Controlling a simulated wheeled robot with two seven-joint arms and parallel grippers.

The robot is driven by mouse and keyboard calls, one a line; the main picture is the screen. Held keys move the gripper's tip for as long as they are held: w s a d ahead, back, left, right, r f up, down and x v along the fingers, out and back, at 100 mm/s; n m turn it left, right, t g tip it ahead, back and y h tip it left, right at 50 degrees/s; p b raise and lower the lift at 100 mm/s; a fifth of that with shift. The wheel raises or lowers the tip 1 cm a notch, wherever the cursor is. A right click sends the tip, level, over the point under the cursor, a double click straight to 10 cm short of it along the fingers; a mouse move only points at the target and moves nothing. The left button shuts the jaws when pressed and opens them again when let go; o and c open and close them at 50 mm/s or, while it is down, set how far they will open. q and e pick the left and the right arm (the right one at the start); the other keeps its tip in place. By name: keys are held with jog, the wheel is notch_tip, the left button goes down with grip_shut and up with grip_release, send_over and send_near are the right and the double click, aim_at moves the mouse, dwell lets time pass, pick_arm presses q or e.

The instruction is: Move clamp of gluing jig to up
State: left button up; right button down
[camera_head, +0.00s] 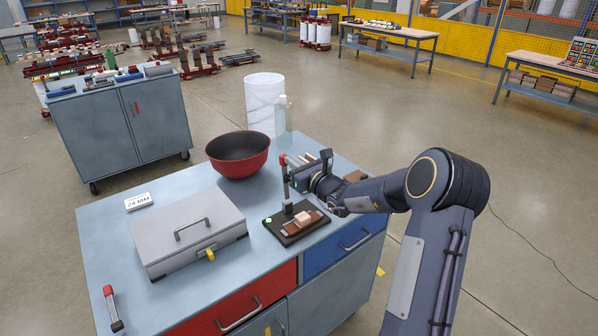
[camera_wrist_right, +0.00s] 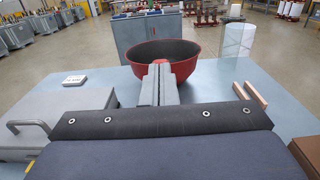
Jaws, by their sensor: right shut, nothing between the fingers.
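The gluing jig (camera_head: 268,222) is a dark base plate near the front right of the blue-grey bench top. Light and brown wooden blocks (camera_head: 304,218) lie on it, and a small green light shows at its left corner. Its clamp (camera_head: 285,188) stands at the back of the base as an upright grey bar with a red tip. My right gripper (camera_head: 291,182) comes in from the right beside this bar; I cannot tell whether they touch. In the right wrist view my gripper fingers (camera_wrist_right: 157,84) are shut together with nothing between them. My left gripper is out of view.
A red bowl (camera_head: 238,154) stands behind the jig, and a grey metal case (camera_head: 188,232) lies left of it. A "24 MM" sign (camera_head: 138,201) and a red-and-grey handle (camera_head: 112,306) are further left. Wooden strips (camera_wrist_right: 250,95) lie near the back right edge.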

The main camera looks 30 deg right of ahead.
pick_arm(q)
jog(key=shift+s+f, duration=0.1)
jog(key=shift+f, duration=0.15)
pick_arm(e)
jog(key=shift+w+r, duration=0.2)
jog(key=shift+w, duration=0.35)
jog(key=shift+r, duration=0.15)
